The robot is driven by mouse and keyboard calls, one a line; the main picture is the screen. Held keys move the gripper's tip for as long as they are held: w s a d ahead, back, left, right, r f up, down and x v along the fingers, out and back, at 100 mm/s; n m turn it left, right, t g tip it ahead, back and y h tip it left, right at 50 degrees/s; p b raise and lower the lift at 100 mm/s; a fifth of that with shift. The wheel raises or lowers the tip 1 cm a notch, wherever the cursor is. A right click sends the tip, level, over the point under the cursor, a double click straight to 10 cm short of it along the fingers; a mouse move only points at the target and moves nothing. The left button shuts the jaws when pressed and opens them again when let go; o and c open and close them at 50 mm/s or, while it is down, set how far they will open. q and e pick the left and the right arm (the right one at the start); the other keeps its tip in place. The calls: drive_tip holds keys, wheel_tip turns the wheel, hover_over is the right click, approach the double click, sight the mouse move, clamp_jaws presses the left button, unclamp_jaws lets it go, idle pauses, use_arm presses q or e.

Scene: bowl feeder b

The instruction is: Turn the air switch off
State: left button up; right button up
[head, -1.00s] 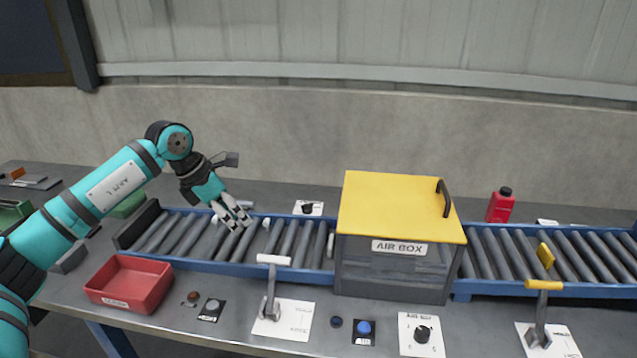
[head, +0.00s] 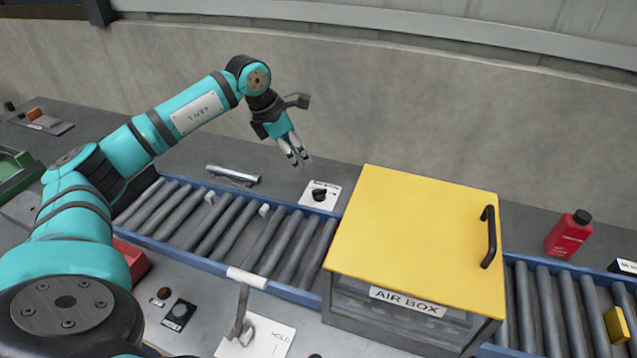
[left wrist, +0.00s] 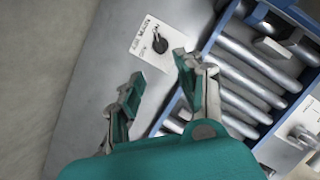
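A black rotary switch knob (head: 319,194) stands on a white labelled plate behind the conveyor, left of the yellow-lidded air box (head: 418,240). The label is too small to read surely. The knob also shows in the left wrist view (left wrist: 160,45), beyond the fingertips. My left gripper (head: 297,160) hangs above the back of the table, up and to the left of the knob, apart from it. In the left wrist view its two fingers (left wrist: 158,68) are spread with nothing between them. My right gripper is not in view.
The roller conveyor (head: 170,208) runs in front of the knob and carries small light pieces. A metal bar (head: 233,174) lies behind it. A lever (head: 240,315) on a white plate stands in front. A red bottle (head: 568,233) is at right. The table around the knob plate is clear.

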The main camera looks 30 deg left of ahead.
sight(319, 190)
use_arm(q)
drive_tip(key=p+x, duration=0.1)
drive_tip(key=x, duration=1.1)
drive_tip(key=shift+p, duration=0.4)
drive_tip(key=shift+x, duration=0.85)
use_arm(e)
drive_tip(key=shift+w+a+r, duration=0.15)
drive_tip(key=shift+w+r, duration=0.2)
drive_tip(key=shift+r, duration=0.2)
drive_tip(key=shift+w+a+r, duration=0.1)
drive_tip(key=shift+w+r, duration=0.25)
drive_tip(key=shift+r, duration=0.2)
use_arm(q)
drive_tip(key=shift+c, duration=0.3)
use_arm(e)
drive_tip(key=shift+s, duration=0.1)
use_arm(q)
clamp_jaws()
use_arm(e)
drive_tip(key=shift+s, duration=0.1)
